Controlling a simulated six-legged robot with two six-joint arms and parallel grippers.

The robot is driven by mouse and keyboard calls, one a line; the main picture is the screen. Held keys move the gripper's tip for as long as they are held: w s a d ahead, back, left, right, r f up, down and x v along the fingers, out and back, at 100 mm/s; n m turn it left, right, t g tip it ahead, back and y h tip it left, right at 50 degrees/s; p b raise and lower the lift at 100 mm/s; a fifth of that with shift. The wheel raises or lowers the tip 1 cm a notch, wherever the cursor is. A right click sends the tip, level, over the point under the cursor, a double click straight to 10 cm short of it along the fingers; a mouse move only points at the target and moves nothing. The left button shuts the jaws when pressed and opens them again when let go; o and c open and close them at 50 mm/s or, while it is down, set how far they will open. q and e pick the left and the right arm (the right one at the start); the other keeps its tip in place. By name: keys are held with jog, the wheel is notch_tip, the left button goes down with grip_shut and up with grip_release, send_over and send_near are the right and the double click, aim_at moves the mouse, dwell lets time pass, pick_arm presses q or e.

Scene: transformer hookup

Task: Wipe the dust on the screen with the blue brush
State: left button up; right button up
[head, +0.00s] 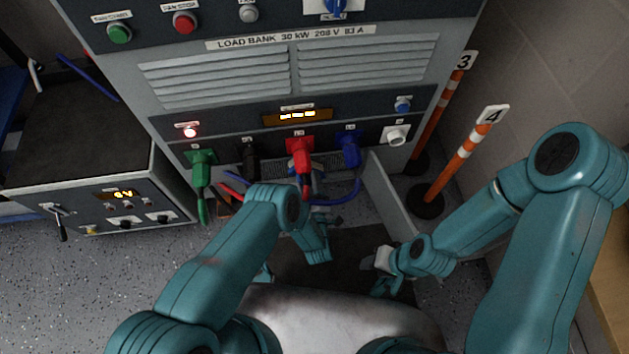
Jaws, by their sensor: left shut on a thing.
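The screen (297,117) is a small dark display with lit amber marks, set in the load bank's front panel; I cannot make out dust on it at this size. My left gripper (319,248) is below the screen and apart from it, low in front of the load bank's plugs. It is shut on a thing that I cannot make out. I cannot clearly pick out the blue brush. My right gripper (383,274) is low at the right, beside a small pale grey piece; I cannot tell whether it is open or shut.
Green (201,170), black (250,158), red (300,154) and blue (349,150) plugs stick out below the screen. A grey box with a 6V readout (123,194) stands left. Orange-white posts (462,160) stand right. A blue cable (340,201) hangs near my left arm.

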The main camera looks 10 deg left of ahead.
pick_arm(q)
jog(key=s+a+p, duration=0.1)
jog(key=s+a, duration=0.1)
jog(key=a, duration=0.4)
jog(key=shift+a, duration=0.4)
dwell(0.3)
jog(key=p+v, duration=0.1)
jog(key=v, duration=0.2)
jog(key=shift+s+d, duration=0.1)
dwell(0.4)
